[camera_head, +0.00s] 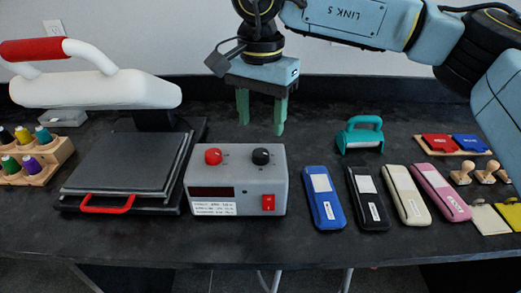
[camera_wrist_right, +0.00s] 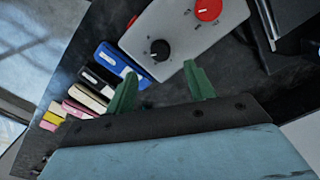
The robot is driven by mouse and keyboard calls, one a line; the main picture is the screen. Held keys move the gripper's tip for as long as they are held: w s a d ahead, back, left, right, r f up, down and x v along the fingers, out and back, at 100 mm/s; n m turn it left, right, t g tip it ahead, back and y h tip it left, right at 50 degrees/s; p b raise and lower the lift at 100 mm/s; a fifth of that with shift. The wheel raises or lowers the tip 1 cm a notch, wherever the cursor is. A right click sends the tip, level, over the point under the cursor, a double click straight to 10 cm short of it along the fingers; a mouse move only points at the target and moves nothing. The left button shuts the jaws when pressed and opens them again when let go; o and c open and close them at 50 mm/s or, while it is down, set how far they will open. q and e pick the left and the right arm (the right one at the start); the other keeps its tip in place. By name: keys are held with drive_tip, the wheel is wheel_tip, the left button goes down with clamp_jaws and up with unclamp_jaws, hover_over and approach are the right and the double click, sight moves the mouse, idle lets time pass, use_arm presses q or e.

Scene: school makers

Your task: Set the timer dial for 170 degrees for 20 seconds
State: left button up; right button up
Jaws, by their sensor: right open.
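The grey control box (camera_head: 235,190) stands on the dark table. It has a red dial (camera_head: 213,156) at left and a black dial (camera_head: 261,156) at right on top. A dark display, a white label and a red switch (camera_head: 268,202) are on its front. My right gripper (camera_head: 261,128) is open and empty, pointing down above and behind the box near the black dial. In the right wrist view the black dial (camera_wrist_right: 160,48) lies just beyond the green fingertips (camera_wrist_right: 162,75), apart from them. The red dial also shows there (camera_wrist_right: 208,8). My left gripper is not in view.
A heat press (camera_head: 135,160) with a red front handle stands left of the box. Several pouches, including a blue one (camera_head: 323,198), lie to the right. A teal-handled tool (camera_head: 360,134) sits behind them. Thread spools (camera_head: 25,137) stand in a wooden rack at far left.

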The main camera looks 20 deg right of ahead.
sight(261, 153)
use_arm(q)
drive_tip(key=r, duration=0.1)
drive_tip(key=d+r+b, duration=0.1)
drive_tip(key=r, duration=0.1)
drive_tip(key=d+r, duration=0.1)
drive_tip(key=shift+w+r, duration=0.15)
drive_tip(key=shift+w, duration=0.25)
use_arm(e)
wheel_tip(261, 153, down, 7)
drive_tip(key=c, duration=1)
